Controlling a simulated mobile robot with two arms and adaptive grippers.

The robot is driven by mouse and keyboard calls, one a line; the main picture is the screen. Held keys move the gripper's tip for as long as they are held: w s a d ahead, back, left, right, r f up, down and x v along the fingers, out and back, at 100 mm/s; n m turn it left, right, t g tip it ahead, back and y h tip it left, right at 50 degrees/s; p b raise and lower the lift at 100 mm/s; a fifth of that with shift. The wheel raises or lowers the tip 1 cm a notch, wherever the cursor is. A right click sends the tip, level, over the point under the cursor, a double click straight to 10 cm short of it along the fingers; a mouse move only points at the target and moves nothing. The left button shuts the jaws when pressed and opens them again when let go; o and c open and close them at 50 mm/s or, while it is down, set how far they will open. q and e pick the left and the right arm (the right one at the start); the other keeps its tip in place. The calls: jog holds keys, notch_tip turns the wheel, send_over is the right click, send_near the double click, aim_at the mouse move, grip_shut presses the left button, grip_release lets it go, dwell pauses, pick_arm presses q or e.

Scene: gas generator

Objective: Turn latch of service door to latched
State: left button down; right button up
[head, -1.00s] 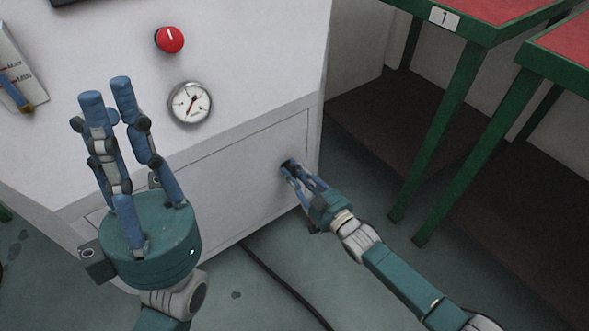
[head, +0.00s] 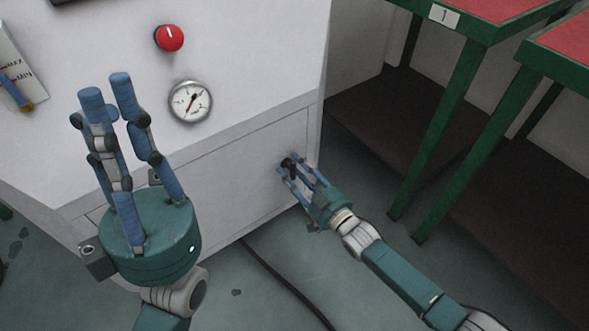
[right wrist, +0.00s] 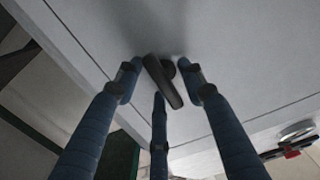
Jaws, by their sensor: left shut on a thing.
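The black latch (head: 288,163) sits at the right part of the service door (head: 233,180), the lower panel of the white housing, which appears closed. In the right wrist view the latch handle (right wrist: 164,82) is slanted, from upper left to lower right. My right gripper (head: 293,170) is open, its blue fingers spread around the latch. Its fingertips (right wrist: 160,80) lie on both sides and below the handle; whether any touches it, I cannot tell. My left gripper (head: 106,85) points up in front of the housing, fingers extended and apart, with nothing visible between them.
A red knob (head: 169,38) and a round gauge (head: 190,101) are on the housing above the door. Green-framed tables (head: 462,95) with red tops stand to the right. A black cable (head: 285,284) lies on the floor below the door.

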jog(key=v, duration=1.2)
